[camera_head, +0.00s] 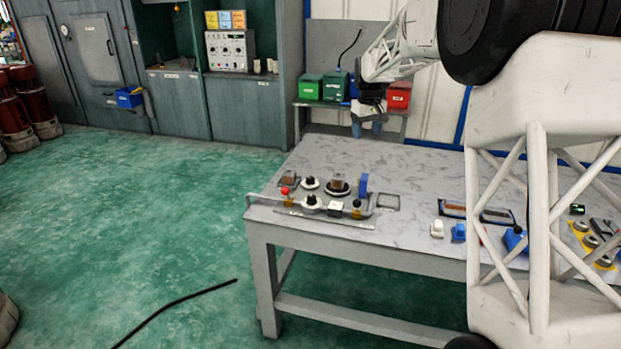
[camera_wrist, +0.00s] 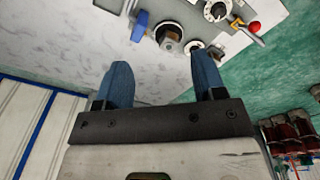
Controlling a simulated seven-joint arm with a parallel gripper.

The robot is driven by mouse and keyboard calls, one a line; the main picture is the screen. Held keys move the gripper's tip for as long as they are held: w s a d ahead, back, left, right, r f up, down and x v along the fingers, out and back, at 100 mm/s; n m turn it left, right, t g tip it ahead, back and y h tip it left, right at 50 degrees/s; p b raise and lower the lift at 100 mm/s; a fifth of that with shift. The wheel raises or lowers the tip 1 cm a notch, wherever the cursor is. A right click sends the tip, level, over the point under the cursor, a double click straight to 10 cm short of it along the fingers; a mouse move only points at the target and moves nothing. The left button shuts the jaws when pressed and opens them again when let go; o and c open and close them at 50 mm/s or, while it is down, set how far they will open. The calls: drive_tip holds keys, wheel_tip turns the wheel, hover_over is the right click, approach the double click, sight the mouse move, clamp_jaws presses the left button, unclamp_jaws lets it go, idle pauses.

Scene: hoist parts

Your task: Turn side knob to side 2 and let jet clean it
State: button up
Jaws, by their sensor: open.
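A control panel with several knobs lies on the left end of the grey table. A white-based black knob (camera_head: 312,203) sits at its front, and it also shows in the wrist view (camera_wrist: 216,10). A smaller white-based knob (camera_head: 310,183) sits behind it.
A white switch (camera_head: 437,229) and a blue one (camera_head: 459,232) are further right. Green bins (camera_head: 311,87) and a red bin (camera_head: 399,96) stand behind.

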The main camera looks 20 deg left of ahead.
drive_tip(key=w+a+f+n, duration=0.2)
drive_tip(key=w+a+f, duration=0.7)
drive_tip(key=a, duration=0.2)
drive_tip(key=n, duration=0.2)
hover_over(310, 178)
drive_tip(key=shift+g, duration=0.4)
wheel_tip(310, 178, down, 13)
drive_tip(key=shift+d+r, duration=0.1)
drive_tip(key=shift+r, duration=0.05)
drive_tip(key=shift+f, duration=3.9)
drive_tip(key=c, duration=0.9)
